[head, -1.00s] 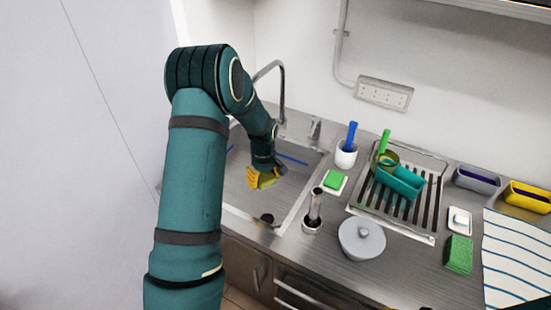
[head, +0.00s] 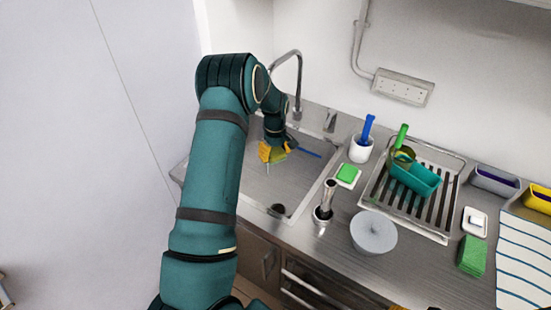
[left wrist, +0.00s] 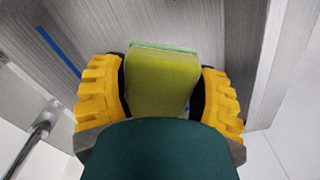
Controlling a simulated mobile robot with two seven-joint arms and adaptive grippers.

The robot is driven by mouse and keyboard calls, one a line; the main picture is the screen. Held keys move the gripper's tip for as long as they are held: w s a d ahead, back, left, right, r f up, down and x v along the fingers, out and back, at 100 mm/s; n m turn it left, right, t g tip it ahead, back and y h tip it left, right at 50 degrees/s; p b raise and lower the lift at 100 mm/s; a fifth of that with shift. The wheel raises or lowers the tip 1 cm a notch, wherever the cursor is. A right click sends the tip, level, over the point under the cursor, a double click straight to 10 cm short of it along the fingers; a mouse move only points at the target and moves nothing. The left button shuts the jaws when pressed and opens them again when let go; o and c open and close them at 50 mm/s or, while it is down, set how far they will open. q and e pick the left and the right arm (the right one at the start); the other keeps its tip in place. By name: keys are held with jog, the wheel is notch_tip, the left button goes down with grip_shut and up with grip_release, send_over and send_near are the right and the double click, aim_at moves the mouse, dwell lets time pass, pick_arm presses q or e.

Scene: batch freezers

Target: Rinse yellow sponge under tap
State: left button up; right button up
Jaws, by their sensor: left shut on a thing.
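My left gripper (head: 272,152) is over the sink basin (head: 308,178), in front of the tap's base. In the left wrist view, the left gripper (left wrist: 160,95) has its yellow fingers on both sides of the yellow sponge (left wrist: 160,80), which has a thin green layer along its far edge. In the head view the sponge is mostly hidden by the fingers. The curved metal tap (head: 299,82) rises behind my left forearm, which hides part of it. I cannot tell whether water runs. A small yellow-orange bit at the bottom edge may be my right gripper.
A green sponge on a white dish (head: 347,174), a white cup with a blue brush (head: 359,150) and a metal upright piece (head: 325,205) stand beside the sink. The dark drain (head: 277,208) is uncovered.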

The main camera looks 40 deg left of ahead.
aim_at(275, 148)
pick_arm(q)
jog(key=shift+w+a+f, duration=0.2)
jog(key=shift+w+a, duration=0.35)
jog(key=shift+w, duration=0.05)
jog(key=shift+w+a+f, duration=0.15)
jog(key=shift+w+a, duration=0.35)
jog(key=shift+w, duration=0.05)
jog(key=shift+w+a+f+b, duration=0.2)
jog(key=shift+w+a+b, duration=0.3)
jog(key=shift+w+a, duration=0.15)
jog(key=shift+w+a+f+b, duration=0.15)
jog(key=shift+w+a+b, duration=0.35)
jog(key=shift+w, duration=0.25)
jog(key=shift+a, duration=0.1)
jog(key=shift+w+d, duration=0.15)
jog(key=shift+d, duration=0.05)
jog(key=shift+w+d, duration=0.1)
jog(key=shift+d, duration=0.05)
jog(key=shift+s+a, duration=0.3)
jog(key=shift+a, duration=0.05)
jog(key=shift+w+d, duration=0.3)
jog(key=shift+d, duration=0.05)
jog(key=shift+s+a+b, duration=0.3)
jog(key=shift+b, duration=0.05)
